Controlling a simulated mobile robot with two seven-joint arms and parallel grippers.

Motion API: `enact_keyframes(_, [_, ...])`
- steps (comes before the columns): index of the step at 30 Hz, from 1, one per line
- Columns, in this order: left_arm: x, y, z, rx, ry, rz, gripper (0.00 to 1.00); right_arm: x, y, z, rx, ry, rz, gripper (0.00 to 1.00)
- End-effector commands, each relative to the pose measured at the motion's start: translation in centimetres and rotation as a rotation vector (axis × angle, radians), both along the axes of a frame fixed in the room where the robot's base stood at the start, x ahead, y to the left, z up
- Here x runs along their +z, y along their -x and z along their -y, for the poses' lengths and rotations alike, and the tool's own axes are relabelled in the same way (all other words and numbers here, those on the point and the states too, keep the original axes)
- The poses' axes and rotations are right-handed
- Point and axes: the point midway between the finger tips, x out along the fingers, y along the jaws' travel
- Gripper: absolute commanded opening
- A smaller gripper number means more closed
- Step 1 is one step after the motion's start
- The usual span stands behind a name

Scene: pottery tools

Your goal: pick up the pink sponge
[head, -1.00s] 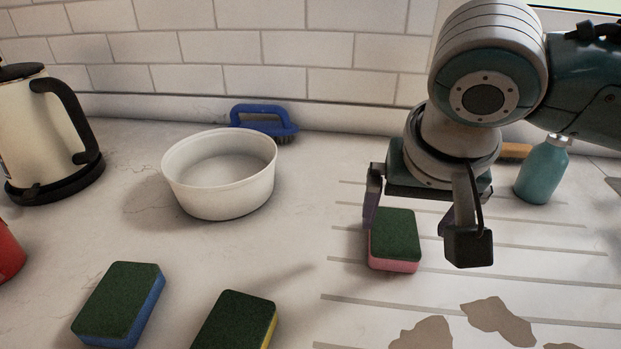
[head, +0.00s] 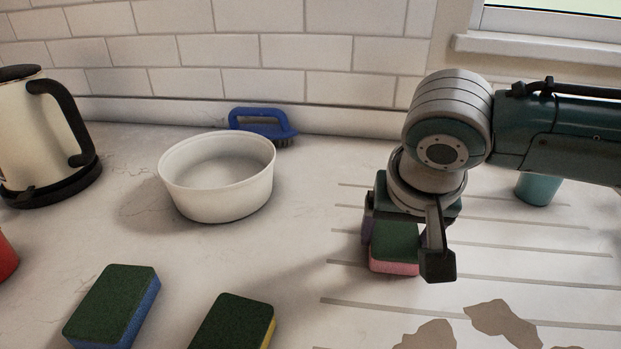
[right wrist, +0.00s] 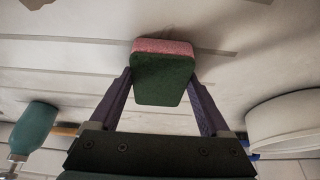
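The pink sponge (head: 394,267) has a dark green top and a pink lower layer. It lies on the ribbed part of the counter, right of the white bowl. My right gripper (head: 405,257) is lowered over it from above, one finger on each side. In the right wrist view, the sponge (right wrist: 163,78) sits between the two fingertips (right wrist: 161,82). The fingers look open and very close to its sides; contact cannot be made out. My left gripper is not in view.
A white bowl (head: 217,201) stands left of the sponge, with a blue brush (head: 262,123) behind it. A blue sponge (head: 110,305) and a yellow sponge (head: 235,322) lie in front. A kettle (head: 35,135) is far left; a teal bottle (head: 538,188) is right.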

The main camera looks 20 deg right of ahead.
Motion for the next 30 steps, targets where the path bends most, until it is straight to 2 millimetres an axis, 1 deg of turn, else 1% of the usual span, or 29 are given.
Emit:
enact_keyframes(1, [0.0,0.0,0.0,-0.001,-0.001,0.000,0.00,0.0,0.0,0.0,0.000,0.000,0.000,0.67])
enact_keyframes(3, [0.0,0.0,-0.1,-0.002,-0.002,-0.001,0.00,0.0,0.0,0.0,0.000,0.000,0.000,0.60])
enact_keyframes(11, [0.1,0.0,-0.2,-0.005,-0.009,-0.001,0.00,0.3,0.0,0.0,0.000,0.000,0.000,0.60])
enact_keyframes(14, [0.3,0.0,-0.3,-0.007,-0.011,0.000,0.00,1.0,0.0,0.0,-0.001,-0.001,0.002,0.60])
enact_keyframes(16, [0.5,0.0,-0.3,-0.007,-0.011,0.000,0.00,1.9,-0.1,0.0,-0.001,0.000,0.003,0.60])
enact_keyframes(20, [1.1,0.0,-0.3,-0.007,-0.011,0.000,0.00,4.5,-0.1,0.0,-0.001,-0.001,0.004,0.60])
enact_keyframes(23, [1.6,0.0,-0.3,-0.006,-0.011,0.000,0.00,7.5,-0.2,0.0,0.001,-0.002,0.007,0.60])
enact_keyframes(27, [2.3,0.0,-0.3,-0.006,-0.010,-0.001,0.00,11.9,-0.1,0.0,0.000,-0.002,0.006,0.60])
enact_keyframes(30, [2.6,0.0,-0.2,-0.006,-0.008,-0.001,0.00,14.7,-0.1,0.0,0.001,-0.002,0.006,0.60])
